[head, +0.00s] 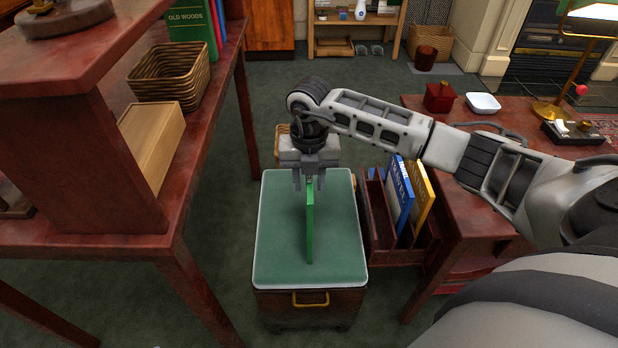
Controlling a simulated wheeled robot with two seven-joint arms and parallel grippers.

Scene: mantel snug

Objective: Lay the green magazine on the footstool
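The green magazine (310,222) is seen edge-on as a thin upright strip in the head view. My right gripper (308,181) points down and is shut on its upper end. The footstool (275,240) has a green padded top with white piping and a dark wooden body with a brass handle. The magazine is over the middle of the footstool's top; I cannot tell whether its lower edge touches the cushion. My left gripper is not in view.
A wooden rack (377,225) with blue and yellow magazines stands right of the footstool, against a red-brown table (470,205). A shelved desk (205,200) with a wicker basket (172,76) stands left. Green carpet lies between them.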

